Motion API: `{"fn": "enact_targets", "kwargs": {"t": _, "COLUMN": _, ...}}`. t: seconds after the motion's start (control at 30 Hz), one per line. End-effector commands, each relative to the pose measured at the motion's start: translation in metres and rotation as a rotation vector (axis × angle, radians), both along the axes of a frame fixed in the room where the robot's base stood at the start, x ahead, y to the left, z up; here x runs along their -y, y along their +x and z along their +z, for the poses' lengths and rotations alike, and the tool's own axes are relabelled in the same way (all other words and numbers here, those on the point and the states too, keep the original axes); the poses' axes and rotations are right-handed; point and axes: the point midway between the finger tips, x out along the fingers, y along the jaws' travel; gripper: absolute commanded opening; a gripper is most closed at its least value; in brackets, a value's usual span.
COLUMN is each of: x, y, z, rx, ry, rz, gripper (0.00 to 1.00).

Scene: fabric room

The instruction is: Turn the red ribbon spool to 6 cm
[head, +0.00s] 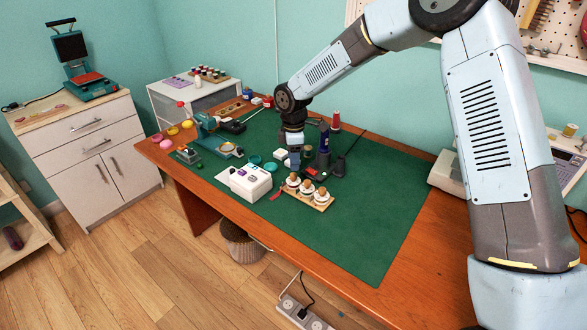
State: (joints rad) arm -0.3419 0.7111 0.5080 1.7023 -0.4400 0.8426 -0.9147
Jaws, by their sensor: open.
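A wooden board (318,206) near the front edge of the green mat carries three white spools with wooden knobs on top. A short red strip (276,196) lies beside the leftmost spool (293,183), which looks like the red ribbon spool. The ribbon wound on it is too small to make out, and so is any length marking. My gripper (294,170) points down right at the knob of this leftmost spool. The fingers are tiny here and cover part of the knob. I cannot tell whether they touch it.
A white box (250,182) stands close on the left of the board. A dark blue tool (323,140) and a red thread spool (336,121) stand behind. A teal press (214,140) is further left. The mat's right part (370,215) is clear.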

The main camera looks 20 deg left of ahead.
Motion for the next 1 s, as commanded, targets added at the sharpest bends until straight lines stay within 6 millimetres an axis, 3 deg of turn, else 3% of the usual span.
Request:
{"fn": "enact_targets", "kwargs": {"t": 0.2, "x": 0.000, "y": 0.001, "z": 0.043, "rx": 0.002, "ry": 0.002, "rz": 0.000, "gripper": 0.52}}
{"fn": "enact_targets", "kwargs": {"t": 0.4, "x": 0.000, "y": 0.001, "z": 0.069, "rx": 0.000, "ry": 0.000, "rz": -0.001, "gripper": 0.52}}
{"fn": "enact_targets", "kwargs": {"t": 1.0, "x": 0.005, "y": 0.001, "z": 0.084, "rx": 0.006, "ry": -0.002, "rz": -0.014, "gripper": 0.52}}
